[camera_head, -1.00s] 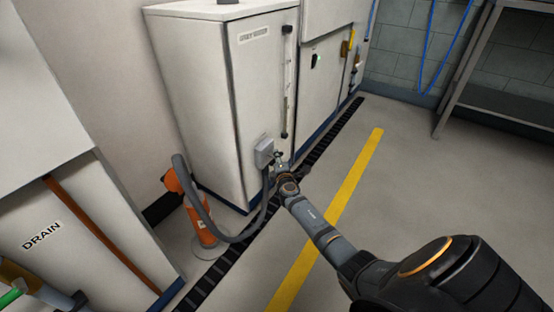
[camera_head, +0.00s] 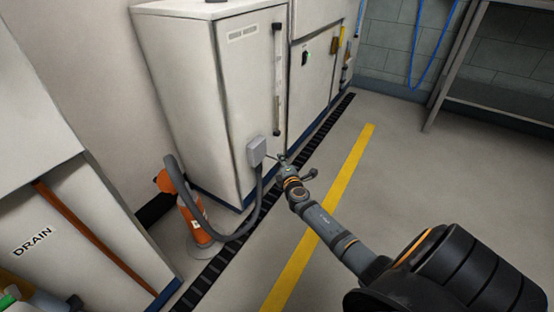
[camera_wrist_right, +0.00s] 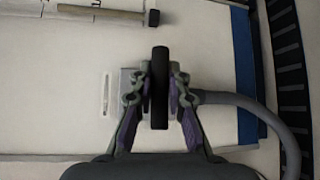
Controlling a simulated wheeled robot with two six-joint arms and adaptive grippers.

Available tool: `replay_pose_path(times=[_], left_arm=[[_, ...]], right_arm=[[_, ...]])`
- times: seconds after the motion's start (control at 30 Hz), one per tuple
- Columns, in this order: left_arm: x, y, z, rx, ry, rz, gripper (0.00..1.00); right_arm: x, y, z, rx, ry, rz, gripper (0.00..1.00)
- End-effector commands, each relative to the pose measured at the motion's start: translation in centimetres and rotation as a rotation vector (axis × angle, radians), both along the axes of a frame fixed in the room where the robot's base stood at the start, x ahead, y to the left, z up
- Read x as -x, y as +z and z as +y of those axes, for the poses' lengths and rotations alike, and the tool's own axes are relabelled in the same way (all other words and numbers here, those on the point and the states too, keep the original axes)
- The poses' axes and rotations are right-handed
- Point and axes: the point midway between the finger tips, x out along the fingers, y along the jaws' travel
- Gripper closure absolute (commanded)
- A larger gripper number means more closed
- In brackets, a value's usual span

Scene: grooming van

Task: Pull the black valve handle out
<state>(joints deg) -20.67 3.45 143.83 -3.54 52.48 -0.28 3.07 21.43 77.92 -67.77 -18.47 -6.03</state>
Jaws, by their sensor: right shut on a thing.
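The black valve handle (camera_wrist_right: 160,88) stands as an upright dark bar in the middle of the right wrist view. My right gripper (camera_wrist_right: 160,95) is shut on it, one finger on each side. In the head view my right gripper (camera_head: 283,159) is small, just right of the grey box (camera_head: 257,151) on the white cabinet's (camera_head: 232,95) front. The handle is too small to make out there. My left gripper is not in view.
A grey hose (camera_head: 247,233) loops from the box to an orange stand (camera_head: 193,215) on the floor. A dark floor grate (camera_head: 302,155) and a yellow line (camera_head: 330,215) run past the cabinet. Open floor lies to the right, with a metal bench (camera_head: 500,112) behind.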

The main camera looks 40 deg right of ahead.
Motion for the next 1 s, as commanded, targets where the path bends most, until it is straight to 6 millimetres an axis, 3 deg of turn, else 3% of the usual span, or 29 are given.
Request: replay_pose_path(times=[0.13,0.17,0.33,0.7,1.0], left_arm=[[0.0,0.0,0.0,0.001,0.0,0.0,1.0],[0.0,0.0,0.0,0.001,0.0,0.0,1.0],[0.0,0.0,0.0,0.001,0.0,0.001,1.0],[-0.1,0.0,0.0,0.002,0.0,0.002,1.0],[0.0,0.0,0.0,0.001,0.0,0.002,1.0]], right_arm=[[0.0,-0.1,0.0,-0.001,0.0,0.001,1.0],[0.0,-0.1,0.0,-0.002,0.0,0.001,0.84],[0.0,-0.1,0.1,-0.001,0.0,0.001,0.61],[0.5,0.0,0.3,-0.001,0.001,0.0,0.61],[6.7,0.9,3.0,-0.001,0.004,0.003,0.61]])
